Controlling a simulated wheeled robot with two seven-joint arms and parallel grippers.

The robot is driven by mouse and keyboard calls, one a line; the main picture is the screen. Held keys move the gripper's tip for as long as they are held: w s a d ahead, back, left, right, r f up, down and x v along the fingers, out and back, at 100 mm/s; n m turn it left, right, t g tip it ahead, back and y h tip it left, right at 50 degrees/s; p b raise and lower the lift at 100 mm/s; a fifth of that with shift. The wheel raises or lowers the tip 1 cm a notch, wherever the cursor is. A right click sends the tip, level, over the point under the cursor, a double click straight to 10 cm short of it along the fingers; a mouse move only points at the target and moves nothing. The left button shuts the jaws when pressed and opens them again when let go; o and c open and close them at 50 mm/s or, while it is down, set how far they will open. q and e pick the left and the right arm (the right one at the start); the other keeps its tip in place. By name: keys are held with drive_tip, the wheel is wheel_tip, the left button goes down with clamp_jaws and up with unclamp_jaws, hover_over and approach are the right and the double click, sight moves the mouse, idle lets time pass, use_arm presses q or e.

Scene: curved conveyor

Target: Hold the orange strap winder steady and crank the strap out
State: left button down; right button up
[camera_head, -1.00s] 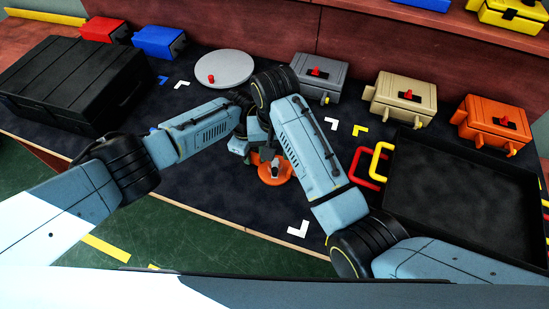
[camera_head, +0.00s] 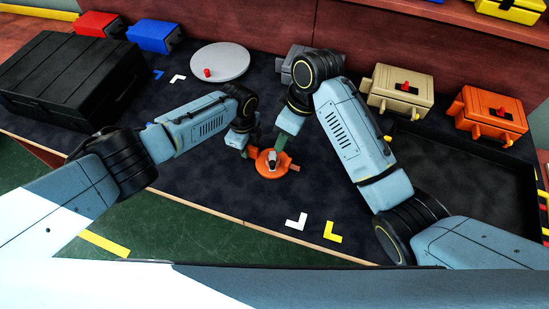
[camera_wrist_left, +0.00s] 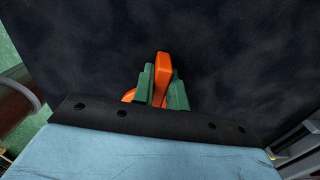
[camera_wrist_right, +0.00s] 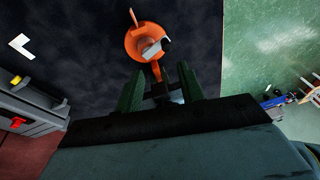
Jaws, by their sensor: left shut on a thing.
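The orange strap winder (camera_head: 266,165) sits on the dark table mat near its front edge. It is round, with a grey crank (camera_wrist_right: 155,47) on top and orange tabs on opposite sides. My left gripper (camera_head: 250,152) is beside it on the left. In the left wrist view its green fingers (camera_wrist_left: 159,88) are shut on an upright orange tab of the winder. My right gripper (camera_head: 281,143) is just behind and above the winder. In the right wrist view its green fingers (camera_wrist_right: 160,88) stand apart, with the winder beyond them. I cannot make out any strap.
A black case (camera_head: 70,70) stands at left, with red (camera_head: 98,23) and blue (camera_head: 154,36) boxes behind. A grey disc (camera_head: 222,60) with a red knob, a grey box, a beige box (camera_head: 398,90) and an orange box (camera_head: 490,112) line the back. A black tray (camera_head: 465,175) lies at right.

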sight(273, 162)
drive_tip(key=a+f+n, duration=0.1)
drive_tip(key=f+n, duration=0.1)
drive_tip(key=f, duration=0.1)
drive_tip(key=s+f+n+y, duration=0.1)
drive_tip(key=f+n, duration=0.1)
drive_tip(key=f, duration=0.1)
drive_tip(key=a+f+n, duration=0.1)
drive_tip(key=f+n, duration=0.1)
drive_tip(key=f, duration=0.1)
drive_tip(key=shift+s+a+f+n+y, duration=0.1)
drive_tip(key=shift+s+a+n+y, duration=0.05)
drive_tip(key=shift+a+n+y, duration=0.2)
idle(0.3)
